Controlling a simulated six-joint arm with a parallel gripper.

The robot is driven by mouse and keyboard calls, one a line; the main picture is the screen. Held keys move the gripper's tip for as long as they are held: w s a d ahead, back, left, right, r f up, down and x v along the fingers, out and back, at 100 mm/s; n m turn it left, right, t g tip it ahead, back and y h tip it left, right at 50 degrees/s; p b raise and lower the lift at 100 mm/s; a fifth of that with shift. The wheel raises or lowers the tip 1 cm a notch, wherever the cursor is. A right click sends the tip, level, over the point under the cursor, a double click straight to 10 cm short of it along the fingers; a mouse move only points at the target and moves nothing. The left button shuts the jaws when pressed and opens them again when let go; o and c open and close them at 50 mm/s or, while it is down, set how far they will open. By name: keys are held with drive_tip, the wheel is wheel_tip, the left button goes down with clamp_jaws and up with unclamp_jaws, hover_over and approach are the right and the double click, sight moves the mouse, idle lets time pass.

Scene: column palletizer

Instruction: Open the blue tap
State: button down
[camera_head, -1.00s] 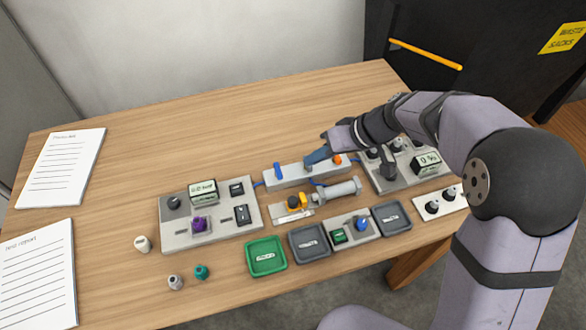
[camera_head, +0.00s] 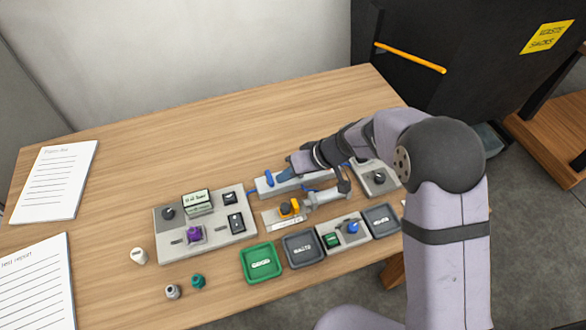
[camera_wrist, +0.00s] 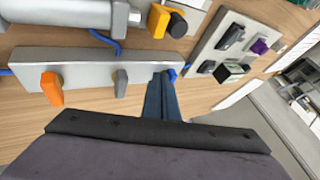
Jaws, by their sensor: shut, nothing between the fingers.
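The blue tap (camera_head: 268,180) stands at the left end of a grey valve block (camera_head: 264,191) in the head view. My gripper (camera_head: 285,173) is shut and empty, low over the block just right of the blue tap. In the wrist view, my gripper's shut fingers (camera_wrist: 162,92) reach the block's right end and cover most of the blue tap (camera_wrist: 173,75). Whether they touch it I cannot tell. A grey tap (camera_wrist: 121,83) and an orange tap (camera_wrist: 52,88) stand farther left on the same block.
A silver cylinder (camera_wrist: 70,14) lies alongside the block, with a yellow-orange part (camera_wrist: 158,20) at its end. A switch panel (camera_head: 178,243) stands at the left in the head view. Trays, including a green one (camera_head: 262,280), sit in front. The table behind the block is clear.

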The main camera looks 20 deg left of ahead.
drive_tip(key=shift+a+f, duration=0.25)
drive_tip(key=shift+f, duration=0.1)
drive_tip(key=shift+s+f+b, duration=0.1)
drive_tip(key=shift+b, duration=0.35)
